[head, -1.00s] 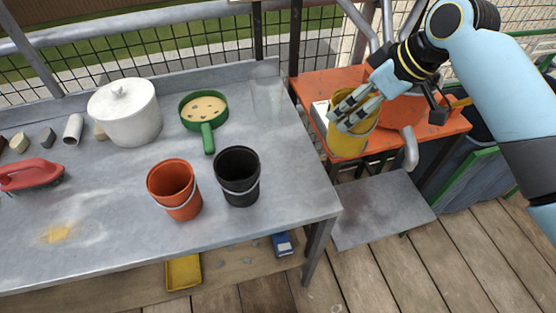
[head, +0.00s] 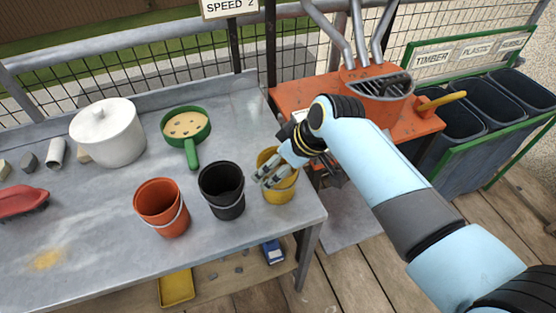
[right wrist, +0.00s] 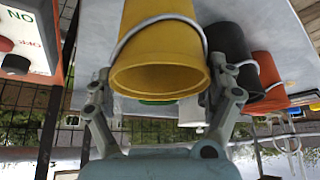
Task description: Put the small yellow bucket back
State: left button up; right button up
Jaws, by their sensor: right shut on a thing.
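The small yellow bucket (head: 280,192) is at the right end of the grey table (head: 95,230), just right of the black bucket (head: 222,190). My right gripper (head: 268,174) is shut on it near its rim. In the right wrist view the yellow bucket (right wrist: 160,45) fills the space between the two fingers, with its wire handle showing. Whether its base touches the table or hangs just above it I cannot tell. The orange bucket (head: 162,208) stands left of the black one. My left gripper is not in view.
A green pan (head: 186,124) and a white pot (head: 108,132) stand towards the back of the table. The orange machine (head: 425,125) is to the right, with dark bins (head: 455,122) beyond. Bare table lies behind the black bucket.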

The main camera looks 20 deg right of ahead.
jog(key=shift+f, duration=0.1)
jog(key=o, duration=1.5)
jog(key=shift+c, duration=0.2)
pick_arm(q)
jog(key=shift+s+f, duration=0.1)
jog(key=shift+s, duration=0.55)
